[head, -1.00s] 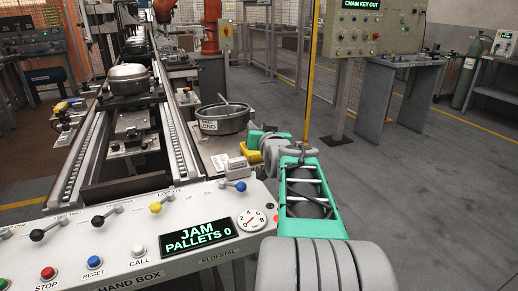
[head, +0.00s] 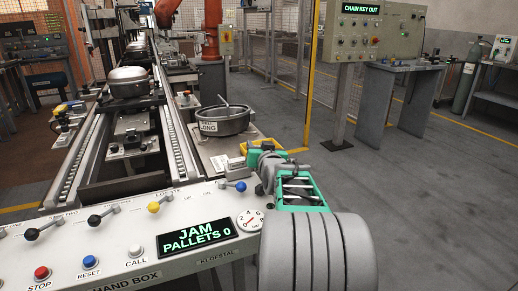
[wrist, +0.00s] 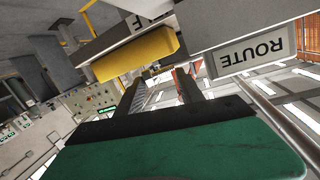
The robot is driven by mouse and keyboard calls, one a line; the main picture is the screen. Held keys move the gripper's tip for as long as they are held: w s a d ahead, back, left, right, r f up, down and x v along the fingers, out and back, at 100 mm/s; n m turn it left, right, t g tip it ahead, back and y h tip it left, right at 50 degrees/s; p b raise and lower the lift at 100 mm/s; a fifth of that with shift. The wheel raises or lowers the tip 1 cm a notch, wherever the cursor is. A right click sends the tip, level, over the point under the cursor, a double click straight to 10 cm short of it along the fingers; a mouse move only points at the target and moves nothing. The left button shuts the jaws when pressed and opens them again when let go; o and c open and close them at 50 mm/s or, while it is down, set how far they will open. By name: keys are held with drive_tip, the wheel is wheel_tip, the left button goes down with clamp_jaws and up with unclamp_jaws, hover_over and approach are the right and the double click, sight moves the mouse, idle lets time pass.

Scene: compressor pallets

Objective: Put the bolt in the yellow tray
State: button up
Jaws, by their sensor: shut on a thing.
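The yellow tray (head: 268,142) stands at the right end of the bench in the head view, just beyond my wrist. A yellow block-like side, likely the same tray, shows close up in the wrist view (wrist: 135,55). My gripper (wrist: 161,75) is close to it, with its fingertips just below and right of the yellow side in that picture. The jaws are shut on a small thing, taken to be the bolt. In the head view my arm hides the fingertips.
A round dark pan labelled LONG (head: 222,121) stands left of the tray. The hand box (head: 150,240) with levers and buttons lies in front. A yellow post (head: 311,80) rises behind. Open floor lies right.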

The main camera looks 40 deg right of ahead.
drive_tip(key=shift+s+f, duration=0.1)
drive_tip(key=shift+f, duration=0.7)
drive_tip(key=o, duration=1.4)
drive_tip(key=shift+f, duration=0.3)
drive_tip(key=shift+r, duration=0.15)
drive_tip(key=shift+s+a+r+p, duration=0.1)
drive_tip(key=shift+s+r+p, duration=0.2)
drive_tip(key=shift+r+p, duration=0.35)
drive_tip(key=p+v, duration=0.1)
drive_tip(key=v, duration=1)
drive_tip(key=shift+r, duration=0.4)
